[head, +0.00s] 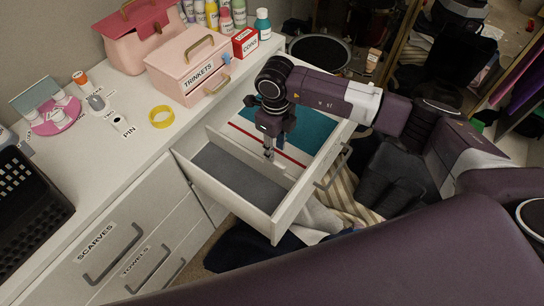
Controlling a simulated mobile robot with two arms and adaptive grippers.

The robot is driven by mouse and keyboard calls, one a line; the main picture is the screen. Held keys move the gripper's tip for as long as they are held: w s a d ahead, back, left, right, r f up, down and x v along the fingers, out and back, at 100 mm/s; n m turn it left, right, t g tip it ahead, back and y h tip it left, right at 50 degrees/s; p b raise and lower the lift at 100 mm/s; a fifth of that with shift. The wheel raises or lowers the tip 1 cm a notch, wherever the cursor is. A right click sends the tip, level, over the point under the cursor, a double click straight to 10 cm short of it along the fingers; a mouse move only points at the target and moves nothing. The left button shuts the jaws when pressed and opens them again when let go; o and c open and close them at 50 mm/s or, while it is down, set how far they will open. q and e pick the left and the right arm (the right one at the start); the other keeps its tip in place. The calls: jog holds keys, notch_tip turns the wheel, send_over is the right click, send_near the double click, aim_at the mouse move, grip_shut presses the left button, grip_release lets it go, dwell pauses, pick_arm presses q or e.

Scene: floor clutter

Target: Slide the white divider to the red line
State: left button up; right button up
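The white divider (248,158) stands upright across the open white drawer (230,208). It separates a grey-floored section (238,174) on the near left from a section holding a teal item (305,130). A red line (287,156) runs on the pale drawer floor on the teal side, roughly parallel to the divider and apart from it. My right gripper (268,154) points down into the drawer, its fingers close beside the divider's upper edge on the red-line side. I cannot tell whether it touches the divider or how far its fingers are apart. My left gripper is out of view.
The dresser top (140,95) holds a pink trinkets box (190,72), a yellow ring (162,117), a red box (245,42) and several bottles. The drawer's handle (333,168) is on its right side. Striped cloth (350,197) and dark clutter lie beyond it.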

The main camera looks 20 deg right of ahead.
aim_at(275, 162)
jog(key=f, duration=0.2)
jog(key=shift+s+f, duration=0.3)
jog(key=shift+s, duration=0.05)
notch_tip(275, 162, down, 3)
jog(key=shift+w+a+r, duration=0.1)
jog(key=shift+w+r, duration=0.05)
jog(key=shift+f+p, duration=0.3)
jog(key=shift+f, duration=0.45)
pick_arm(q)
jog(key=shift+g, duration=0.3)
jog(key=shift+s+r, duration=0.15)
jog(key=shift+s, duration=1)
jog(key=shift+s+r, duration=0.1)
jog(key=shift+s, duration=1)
pick_arm(e)
grip_shut()
